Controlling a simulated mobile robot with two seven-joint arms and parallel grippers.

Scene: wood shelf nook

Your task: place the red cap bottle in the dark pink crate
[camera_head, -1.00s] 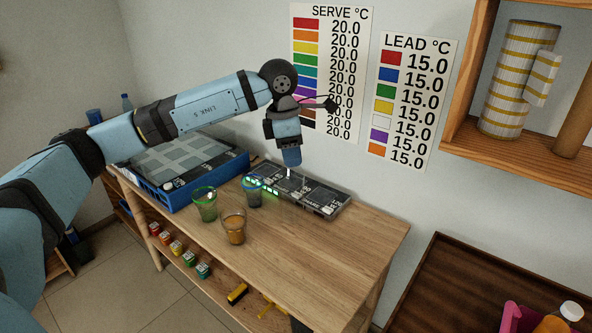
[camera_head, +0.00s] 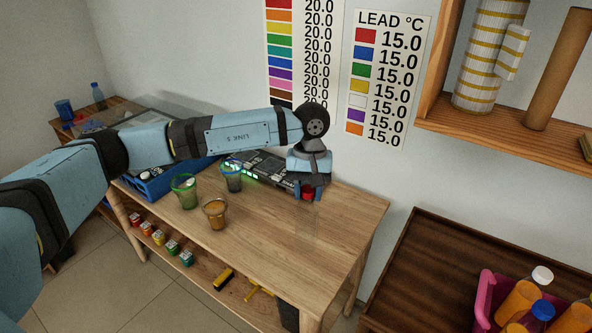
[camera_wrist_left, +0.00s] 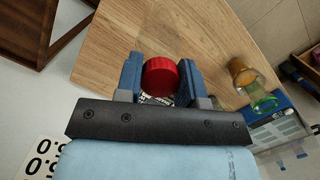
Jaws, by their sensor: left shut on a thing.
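The red cap bottle (camera_wrist_left: 160,77) shows in the left wrist view as a round red cap between the two blue fingers of my left gripper (camera_wrist_left: 160,82). In the head view the red cap (camera_head: 308,192) shows at the tip of my left gripper (camera_head: 308,190), over the right part of the wooden table. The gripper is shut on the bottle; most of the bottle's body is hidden. The dark pink crate (camera_head: 483,299) is at the lower right of the head view, partly cut off, with several bottles with white and blue caps in it. My right gripper is out of view.
The crate rests on a dark brown tray table (camera_head: 420,270), with a gap between it and the wooden table (camera_head: 270,245). Three cups, one amber (camera_head: 215,213), stand left of the gripper. A black rack device (camera_head: 262,168) lies behind. A wall shelf (camera_head: 500,133) overhangs at right.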

